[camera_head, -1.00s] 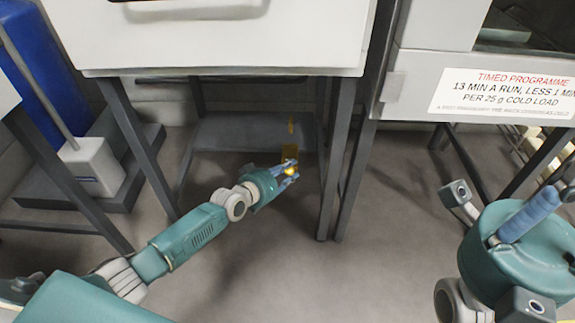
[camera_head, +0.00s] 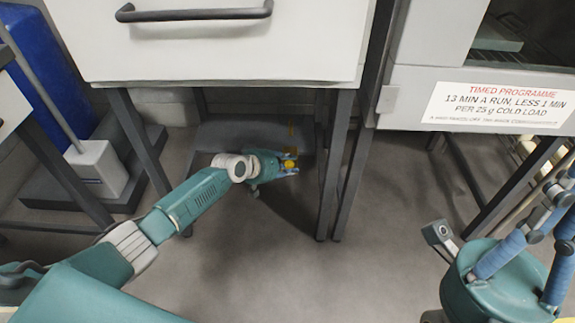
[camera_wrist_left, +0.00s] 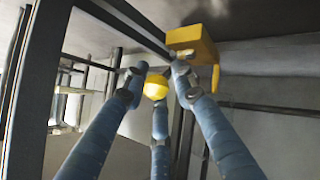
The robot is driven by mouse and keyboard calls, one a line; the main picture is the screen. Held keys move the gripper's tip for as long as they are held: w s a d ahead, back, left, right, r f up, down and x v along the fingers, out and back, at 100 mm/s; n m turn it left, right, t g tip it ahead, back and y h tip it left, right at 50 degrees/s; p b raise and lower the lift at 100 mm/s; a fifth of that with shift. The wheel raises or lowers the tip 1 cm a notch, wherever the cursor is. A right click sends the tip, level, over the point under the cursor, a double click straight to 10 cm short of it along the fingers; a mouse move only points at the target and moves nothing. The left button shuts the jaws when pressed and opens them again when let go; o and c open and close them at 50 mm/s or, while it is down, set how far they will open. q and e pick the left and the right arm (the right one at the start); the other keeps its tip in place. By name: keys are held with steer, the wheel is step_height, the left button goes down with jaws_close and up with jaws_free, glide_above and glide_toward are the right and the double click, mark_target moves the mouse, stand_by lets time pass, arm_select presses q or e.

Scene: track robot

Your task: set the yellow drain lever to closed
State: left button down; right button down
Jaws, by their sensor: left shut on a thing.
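The yellow drain lever shows in the head view as a small yellow knob (camera_head: 289,165) low under the white drawer unit. In the left wrist view its round knob (camera_wrist_left: 155,88) sits among my left gripper's fingers, beside a larger yellow block (camera_wrist_left: 195,43) with a downward tab. The lever's shaft is mostly hidden. My left gripper (camera_head: 288,166) reaches in from the left, pointing right, and is shut on the knob. The blue-padded fingers also show in the left wrist view (camera_wrist_left: 158,90). My right gripper (camera_head: 500,222) is at the lower right, fingers spread and empty, away from the lever.
The white drawer unit (camera_head: 220,55) stands on dark legs (camera_head: 337,165) around the lever. A cabinet with a timed-programme sign (camera_head: 500,104) is at the right. A white box with a pole (camera_head: 97,167) and a blue bin (camera_head: 45,70) stand left. The middle floor is clear.

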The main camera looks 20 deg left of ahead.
arm_select(q)
steer(key=shift+w+d+r, duration=0.2)
steer(key=shift+w+r, duration=0.1)
steer(key=shift+r, duration=0.2)
steer(key=shift+w+d+r, duration=0.15)
steer(key=shift+w+r, duration=0.15)
steer(key=shift+r, duration=0.15)
steer(key=c, duration=1.7)
jaws_free()
steer(key=shift+o, duration=1.2)
steer(key=shift+d+f, duration=0.1)
steer(key=shift+f, duration=0.15)
steer(key=shift+s+f, duration=0.2)
steer(key=shift+s, duration=0.05)
steer(key=v, duration=1.2)
steer(key=shift+a, duration=0.2)
steer(key=shift+w, duration=0.15)
